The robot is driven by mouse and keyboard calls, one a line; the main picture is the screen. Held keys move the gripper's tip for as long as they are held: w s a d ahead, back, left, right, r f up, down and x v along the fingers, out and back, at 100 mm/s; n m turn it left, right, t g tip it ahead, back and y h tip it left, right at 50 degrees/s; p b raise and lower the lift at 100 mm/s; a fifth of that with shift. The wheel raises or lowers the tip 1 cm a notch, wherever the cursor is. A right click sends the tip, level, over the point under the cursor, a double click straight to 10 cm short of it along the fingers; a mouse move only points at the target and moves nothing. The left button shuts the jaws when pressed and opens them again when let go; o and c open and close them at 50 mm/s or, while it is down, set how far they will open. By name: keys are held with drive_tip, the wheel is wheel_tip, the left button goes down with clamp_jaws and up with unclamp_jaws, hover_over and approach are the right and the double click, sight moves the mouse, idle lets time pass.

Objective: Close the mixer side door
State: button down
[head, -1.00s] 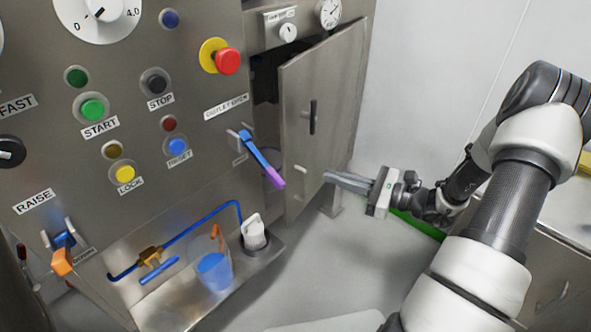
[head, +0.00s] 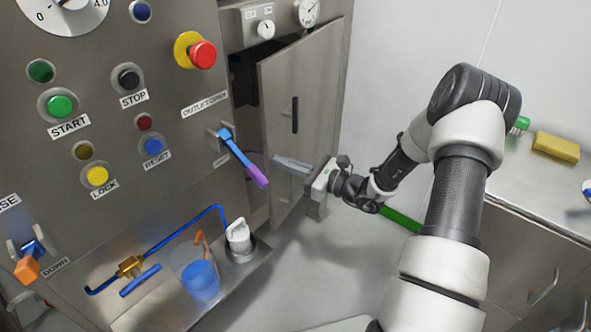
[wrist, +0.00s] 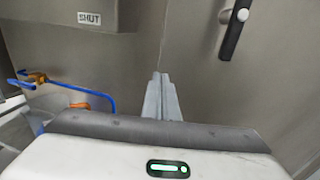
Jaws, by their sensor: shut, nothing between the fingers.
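The mixer side door (head: 318,90) is a tall grey metal panel standing ajar. A dark gap shows along its left edge, beside the control panel. Its black handle (head: 295,115) sits on its outer face, and the handle also shows in the wrist view (wrist: 234,28). My gripper (head: 276,164) is shut and empty, in front of the lower part of the door, below and left of the handle. In the wrist view the closed fingers (wrist: 160,82) point at the grey metal. Whether the fingertips touch the door I cannot tell.
A blue lever with a purple grip (head: 243,160) sticks out just left of my fingertips. A ledge holds a beaker of blue liquid (head: 200,278) and a white-capped fitting (head: 238,237). A counter with a yellow sponge (head: 556,147) stands right.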

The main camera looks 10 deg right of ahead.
drive_tip(key=shift+w+a, duration=0.2)
